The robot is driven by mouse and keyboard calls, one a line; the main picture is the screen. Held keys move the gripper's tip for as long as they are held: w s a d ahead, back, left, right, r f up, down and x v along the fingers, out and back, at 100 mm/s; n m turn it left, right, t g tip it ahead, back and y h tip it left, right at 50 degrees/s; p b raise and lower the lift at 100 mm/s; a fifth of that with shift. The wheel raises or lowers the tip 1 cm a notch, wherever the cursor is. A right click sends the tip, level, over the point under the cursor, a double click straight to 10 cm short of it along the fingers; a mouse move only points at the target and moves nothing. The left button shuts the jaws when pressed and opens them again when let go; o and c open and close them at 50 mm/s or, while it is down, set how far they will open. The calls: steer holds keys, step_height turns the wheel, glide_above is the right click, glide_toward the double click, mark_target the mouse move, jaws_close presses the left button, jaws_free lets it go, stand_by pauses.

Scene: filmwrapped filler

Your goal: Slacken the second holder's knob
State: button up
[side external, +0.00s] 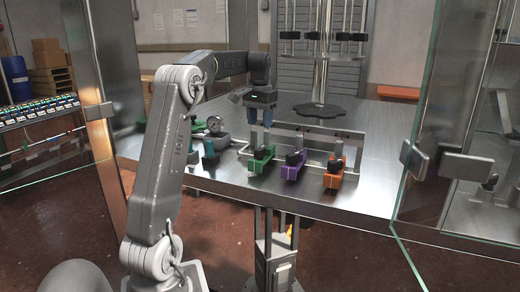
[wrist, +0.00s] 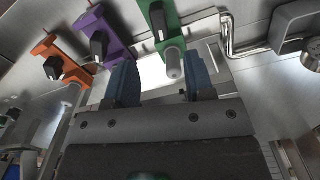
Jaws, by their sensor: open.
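Three holders stand in a row on the steel table: green (side external: 261,163), purple (side external: 291,172) and orange (side external: 333,181). Each carries a dark knob, including the purple holder's knob (side external: 294,157) in the middle. The wrist view shows the orange (wrist: 58,60), purple (wrist: 104,32) and green (wrist: 163,30) holders from left to right, with the purple one's knob (wrist: 99,46) pale-marked. My gripper (side external: 262,122) is above the table near the green holder. In the wrist view its blue fingers (wrist: 162,68) are apart, with the green holder's pale rod end appearing between them. I see no contact.
A metal rail frame (side external: 310,132) runs behind the holders, and a dark lobed disc (side external: 319,111) stands farther back. Teal and grey fittings (side external: 210,145) stand left of the holders. Glass doors (side external: 440,130) flank the table. The table's right part is bare.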

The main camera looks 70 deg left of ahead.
mark_target(260, 148)
step_height(260, 148, down, 10)
steer(key=shift+r, duration=0.1)
stand_by(0.4)
jaws_close()
steer(key=shift+n, duration=0.4)
steer(key=n, duration=0.9)
steer(key=shift+n, duration=0.4)
stand_by(0.4)
